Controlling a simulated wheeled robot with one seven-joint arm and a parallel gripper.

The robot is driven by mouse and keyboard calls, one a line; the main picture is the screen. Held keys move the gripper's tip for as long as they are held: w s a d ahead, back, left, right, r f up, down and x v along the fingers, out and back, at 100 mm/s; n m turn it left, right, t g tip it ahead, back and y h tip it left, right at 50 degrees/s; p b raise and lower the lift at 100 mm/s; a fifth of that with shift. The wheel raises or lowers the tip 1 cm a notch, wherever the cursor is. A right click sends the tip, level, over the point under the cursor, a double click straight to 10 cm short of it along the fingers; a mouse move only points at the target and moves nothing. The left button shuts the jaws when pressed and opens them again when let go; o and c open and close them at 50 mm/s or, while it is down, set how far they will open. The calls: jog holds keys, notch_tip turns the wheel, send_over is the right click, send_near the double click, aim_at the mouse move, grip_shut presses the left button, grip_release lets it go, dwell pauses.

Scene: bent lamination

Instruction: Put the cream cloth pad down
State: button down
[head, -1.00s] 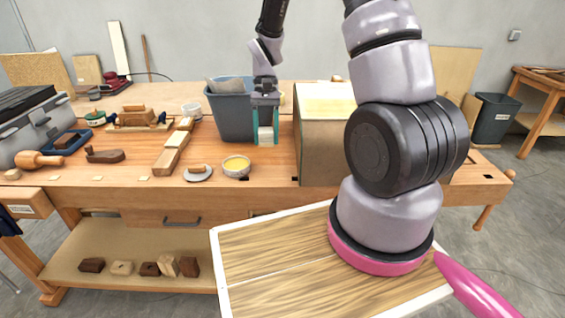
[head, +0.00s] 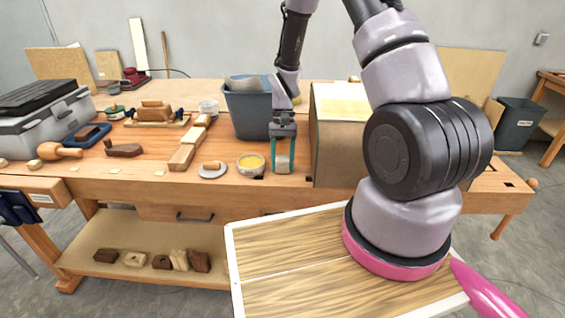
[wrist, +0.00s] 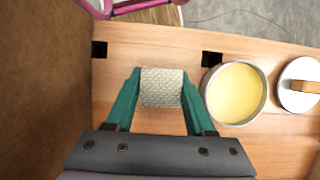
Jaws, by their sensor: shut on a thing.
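The cream cloth pad (wrist: 162,88) is a small, pale, woven-looking block between the two green fingers of my gripper (wrist: 160,85). The fingers touch it on both sides, so the gripper is shut on it. In the head view the pad (head: 282,163) hangs between the fingertips of my gripper (head: 282,168), which points down near the front of the workbench (head: 215,187). It is just right of the bowl of yellow stuff (head: 251,164). I cannot tell whether the pad touches the bench top.
A large box (head: 338,150) stands close on the right and a grey bin (head: 248,112) behind. A dish with a wooden-handled thing (head: 212,170) lies left of the bowl. Dark square holes (wrist: 212,59) mark the bench near its front edge. Bare wood surrounds the pad.

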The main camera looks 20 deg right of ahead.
jog(key=shift+f, duration=0.1)
jog(key=shift+c, duration=1.3)
grip_release()
jog(key=w+d+r+t, duration=0.1)
jog(key=w+r, duration=0.1)
jog(key=r, duration=0.9)
jog(key=w+d+r+t, duration=0.1)
jog(key=d+r+t, duration=0.1)
jog(key=r, duration=0.9)
jog(key=s+d+r+t, duration=0.3)
jog(key=s+r+t, duration=0.5)
jog(key=s+r, duration=0.9)
notch_tip(320, 180, up, 2)
jog(key=shift+s+r+m+t+y, duration=0.2)
jog(key=shift+s+m+t+y, duration=0.1)
